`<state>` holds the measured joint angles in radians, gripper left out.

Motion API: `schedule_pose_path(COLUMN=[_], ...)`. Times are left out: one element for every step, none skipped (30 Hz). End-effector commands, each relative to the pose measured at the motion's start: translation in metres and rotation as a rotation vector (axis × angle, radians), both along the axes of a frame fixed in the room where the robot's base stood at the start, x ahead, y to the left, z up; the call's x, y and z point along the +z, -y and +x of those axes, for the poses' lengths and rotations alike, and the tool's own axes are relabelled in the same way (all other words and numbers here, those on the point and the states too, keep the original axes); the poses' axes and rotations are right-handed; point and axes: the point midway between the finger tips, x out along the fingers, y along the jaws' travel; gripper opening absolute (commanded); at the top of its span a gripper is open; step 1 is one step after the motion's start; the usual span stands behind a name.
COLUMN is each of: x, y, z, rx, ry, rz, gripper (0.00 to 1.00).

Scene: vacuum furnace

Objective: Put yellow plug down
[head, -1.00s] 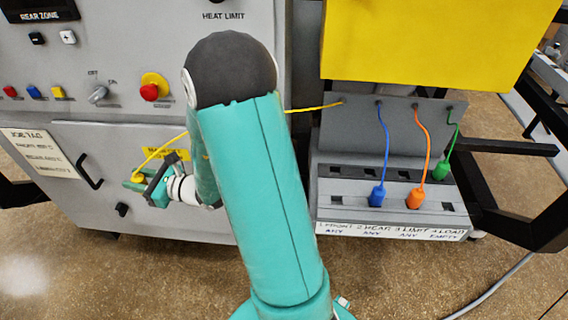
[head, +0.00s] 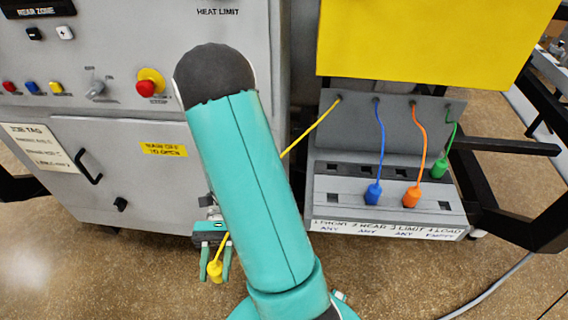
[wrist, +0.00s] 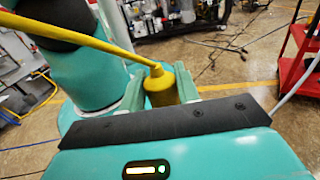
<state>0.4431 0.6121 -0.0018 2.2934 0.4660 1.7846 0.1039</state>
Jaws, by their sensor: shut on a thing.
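The yellow plug (head: 215,270) is held between the two teal fingers of my gripper (head: 215,262), low in front of the furnace cabinet. The plug also shows in the wrist view (wrist: 172,84), between the fingertips (wrist: 172,92). Its yellow cable (head: 312,132) runs up behind my arm to the sloped grey panel on the right. The plug is well left of the socket block (head: 335,185). My arm hides the middle part of the cable.
A blue plug (head: 373,194) and an orange plug (head: 411,197) stand in the front row of the block. A green plug (head: 438,168) is at its right end. A yellow box (head: 420,40) overhangs the block. The cabinet door handle (head: 88,167) sticks out at left.

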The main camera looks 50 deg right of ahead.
Motion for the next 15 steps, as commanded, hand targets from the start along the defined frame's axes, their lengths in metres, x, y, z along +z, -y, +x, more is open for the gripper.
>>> schedule_pose_path(x=[-0.001,-0.001,0.000,0.001,0.001,0.003,0.004,0.006,0.009,0.011,0.014,0.018,0.021,0.025,0.031], y=[0.012,0.020,0.031,0.040,0.049,0.061,0.071,0.081,0.094,0.104,0.114,0.128,0.139,0.149,0.164], z=[-0.015,-0.023,-0.034,-0.042,-0.050,-0.060,-0.067,-0.073,-0.080,-0.086,-0.091,-0.096,-0.100,-0.104,-0.108], rx=[0.093,0.150,0.224,0.281,0.336,0.410,0.465,0.520,0.592,0.646,0.699,0.770,0.823,0.874,0.942], ry=[-0.001,-0.002,-0.002,-0.001,-0.001,-0.002,-0.001,-0.001,0.001,0.001,0.001,0.002,0.002,0.002,0.001], rz=[-0.001,0.000,0.000,-0.001,0.000,0.000,0.000,-0.001,-0.001,-0.001,-0.001,-0.003,-0.003,-0.002,-0.003], gripper=[0.09,0.09,0.09,0.09,0.09,0.09,0.09,0.09,0.09,0.09,0.09,0.09,0.09,0.09,0.09])
